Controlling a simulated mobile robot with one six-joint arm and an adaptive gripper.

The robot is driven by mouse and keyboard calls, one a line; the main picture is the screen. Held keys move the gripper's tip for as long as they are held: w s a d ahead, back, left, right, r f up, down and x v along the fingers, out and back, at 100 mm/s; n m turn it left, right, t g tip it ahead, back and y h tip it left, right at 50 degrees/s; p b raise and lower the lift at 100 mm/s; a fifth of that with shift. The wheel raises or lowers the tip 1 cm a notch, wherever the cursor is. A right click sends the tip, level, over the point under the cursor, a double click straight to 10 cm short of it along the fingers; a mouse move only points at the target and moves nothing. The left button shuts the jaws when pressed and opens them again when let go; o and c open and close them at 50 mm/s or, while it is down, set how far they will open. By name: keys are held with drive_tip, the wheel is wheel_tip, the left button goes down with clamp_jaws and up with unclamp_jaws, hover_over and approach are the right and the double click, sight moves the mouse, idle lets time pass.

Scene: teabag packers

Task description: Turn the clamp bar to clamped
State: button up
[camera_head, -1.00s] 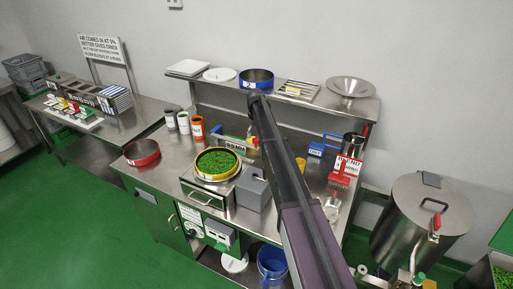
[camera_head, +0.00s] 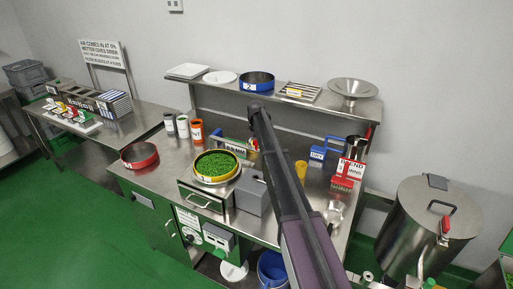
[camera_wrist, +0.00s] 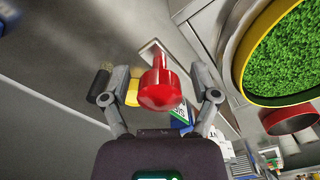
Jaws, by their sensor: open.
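In the wrist view a glossy red knob (camera_wrist: 160,82), which looks like the clamp bar's handle, stands between the spread fingers of my gripper (camera_wrist: 163,88). The gripper is open, with a gap visible on each side of the knob. A yellow part shows behind the knob, beside the left finger. In the head view a small red part (camera_head: 252,143) shows beside a labelled fixture (camera_head: 234,148) at the back of the bench. My arm crosses in front there, and I cannot make out my gripper in that view. The bar's setting cannot be read.
A yellow-rimmed sieve of green leaf (camera_head: 216,166) stands on the steel bench, also large in the wrist view (camera_wrist: 285,55). A grey block (camera_head: 251,191), a red-rimmed pan (camera_head: 140,155), several canisters and a red scoop (camera_head: 343,183) stand around. A shelf (camera_head: 300,102) runs behind.

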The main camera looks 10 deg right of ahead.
clamp_jaws()
idle(0.3)
drive_tip(key=shift+s+d, duration=0.1)
drive_tip(key=shift+s, duration=0.1)
